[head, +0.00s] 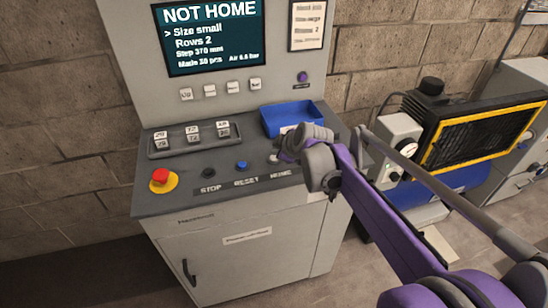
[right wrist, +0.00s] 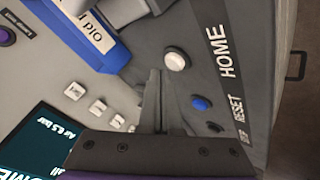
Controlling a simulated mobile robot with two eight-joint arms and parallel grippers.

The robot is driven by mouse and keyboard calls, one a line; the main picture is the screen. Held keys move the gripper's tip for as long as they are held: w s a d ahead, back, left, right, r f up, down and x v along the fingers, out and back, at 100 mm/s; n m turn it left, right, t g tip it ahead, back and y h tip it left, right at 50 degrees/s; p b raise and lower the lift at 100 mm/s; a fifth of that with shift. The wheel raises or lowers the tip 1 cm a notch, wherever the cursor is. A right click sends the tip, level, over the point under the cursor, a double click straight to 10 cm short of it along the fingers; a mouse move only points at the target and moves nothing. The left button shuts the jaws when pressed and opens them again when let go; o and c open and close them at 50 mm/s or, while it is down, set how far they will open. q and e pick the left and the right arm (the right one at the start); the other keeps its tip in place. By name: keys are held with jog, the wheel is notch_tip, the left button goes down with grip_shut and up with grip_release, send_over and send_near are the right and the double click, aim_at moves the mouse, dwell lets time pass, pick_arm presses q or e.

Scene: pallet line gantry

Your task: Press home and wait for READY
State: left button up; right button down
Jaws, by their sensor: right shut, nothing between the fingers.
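The console screen (head: 210,38) reads NOT HOME, with size small and rows 2 below. The white HOME button (head: 273,158) sits at the right end of the button row, partly hidden by my right gripper (head: 284,154). The right wrist view shows the white button (right wrist: 174,60) uncovered beside the HOME label (right wrist: 216,42). My right gripper's closed, empty fingers (right wrist: 155,75) point at the panel just beside that button. I cannot tell whether they touch the panel; they do not cover the button. My left gripper is out of view.
A blue RESET button (head: 241,165) and black STOP button (head: 208,173) lie left of HOME. A red emergency stop (head: 160,176) is at the left edge. A blue tray (head: 291,116) and keypad (head: 194,138) stand behind. A yellow-framed machine (head: 485,135) is at right.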

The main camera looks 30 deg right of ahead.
jog(key=shift+f, duration=0.65)
dwell(0.6)
jog(key=shift+r, duration=0.1)
jog(key=shift+r+p, duration=0.6)
jog(key=shift+r, duration=0.2)
jog(key=shift+w+r+p, duration=0.1)
jog(key=shift+r+p, duration=1.8)
jog(key=shift+r, duration=0.65)
jog(key=shift+f, duration=0.1)
